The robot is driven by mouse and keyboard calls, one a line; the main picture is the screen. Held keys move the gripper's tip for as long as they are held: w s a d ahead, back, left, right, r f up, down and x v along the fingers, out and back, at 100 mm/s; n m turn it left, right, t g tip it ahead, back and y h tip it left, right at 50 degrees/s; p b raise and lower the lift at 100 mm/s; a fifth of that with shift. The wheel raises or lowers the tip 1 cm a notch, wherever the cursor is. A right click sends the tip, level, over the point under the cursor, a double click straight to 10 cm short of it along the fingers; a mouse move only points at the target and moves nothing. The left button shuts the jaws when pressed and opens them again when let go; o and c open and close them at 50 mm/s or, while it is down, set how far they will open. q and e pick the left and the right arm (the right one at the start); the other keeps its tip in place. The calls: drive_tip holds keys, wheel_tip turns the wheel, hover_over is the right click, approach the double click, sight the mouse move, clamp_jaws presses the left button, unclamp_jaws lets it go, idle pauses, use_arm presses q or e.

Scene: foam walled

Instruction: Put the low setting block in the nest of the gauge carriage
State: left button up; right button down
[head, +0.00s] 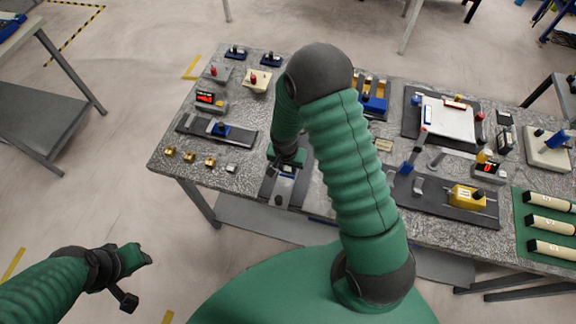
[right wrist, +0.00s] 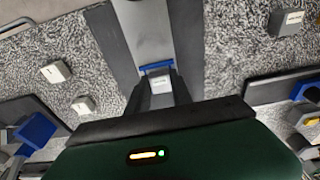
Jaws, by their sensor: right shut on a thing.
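My right gripper (head: 287,160) reaches down over a dark base plate with a grey slide (head: 285,186) near the table's front edge. In the right wrist view, its two dark fingers (right wrist: 160,92) are shut on a small pale block (right wrist: 161,85). The block has a dark marking too small to read, so I cannot tell whether it is the low setting block. A blue part (right wrist: 156,67) stands directly beyond the block on the grey slide. I cannot tell whether the block touches it or sits in a nest. My left gripper (head: 137,260) hangs off the table, its fingers unclear.
Small brass blocks (head: 190,157) and a grey one (head: 232,168) stand on the tabletop to the left. A blue carriage (head: 220,129) sits on a rail plate behind them. A yellow carriage (head: 467,197) is at right. Pale blocks (right wrist: 56,72) show beside the plate.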

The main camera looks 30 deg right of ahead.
drive_tip(key=c, duration=1.1)
unclamp_jaws()
drive_tip(key=shift+c, duration=0.2)
